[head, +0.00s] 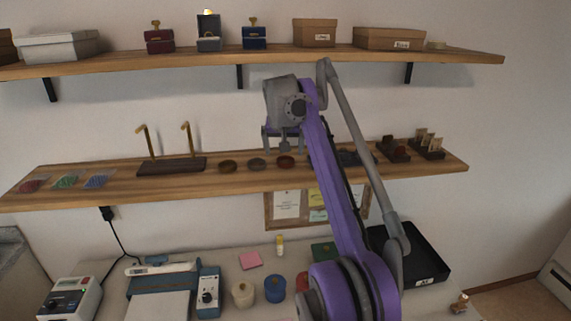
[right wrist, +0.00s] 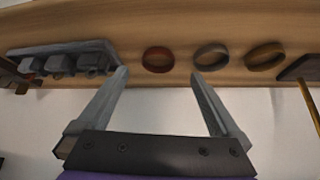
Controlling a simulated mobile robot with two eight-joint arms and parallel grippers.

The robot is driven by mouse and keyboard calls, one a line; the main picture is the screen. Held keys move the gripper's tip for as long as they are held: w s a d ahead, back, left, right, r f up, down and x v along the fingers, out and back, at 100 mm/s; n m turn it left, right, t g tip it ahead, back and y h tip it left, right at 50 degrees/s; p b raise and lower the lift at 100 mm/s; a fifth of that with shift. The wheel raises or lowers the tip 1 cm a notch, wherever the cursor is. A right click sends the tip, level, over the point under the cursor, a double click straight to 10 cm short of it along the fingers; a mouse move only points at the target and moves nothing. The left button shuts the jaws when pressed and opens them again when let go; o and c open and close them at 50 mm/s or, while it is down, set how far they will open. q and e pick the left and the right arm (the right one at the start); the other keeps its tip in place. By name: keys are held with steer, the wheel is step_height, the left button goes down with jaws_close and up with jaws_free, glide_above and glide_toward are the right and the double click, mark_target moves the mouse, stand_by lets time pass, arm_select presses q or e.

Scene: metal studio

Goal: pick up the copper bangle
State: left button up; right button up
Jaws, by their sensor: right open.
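The copper bangle (head: 286,161) is a reddish-brown ring lying flat on the middle wooden shelf, rightmost of a row of three rings in the head view. In the right wrist view the copper bangle (right wrist: 158,60) lies just beyond the fingertips, lined up with the gap between them. My right gripper (head: 284,146) is open and empty, in front of the shelf near the bangle. Its two spread fingers (right wrist: 160,74) show clearly in the right wrist view, apart from the bangle. My left gripper is not in view.
A grey bangle (head: 257,163) and a brass bangle (head: 228,166) lie beside it. A dark stand with brass posts (head: 172,166) is farther left. A grey block holder (right wrist: 62,58) sits on the other side. The upper shelf (head: 270,58) holds boxes.

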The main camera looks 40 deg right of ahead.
mark_target(286, 167)
steer(key=x, duration=0.6)
steer(key=shift+w+d, duration=0.15)
steer(key=shift+d, duration=0.2)
steer(key=shift+r, duration=0.15)
steer(key=shift+c, duration=0.2)
steer(key=c, duration=1.3)
steer(key=shift+r, duration=0.1)
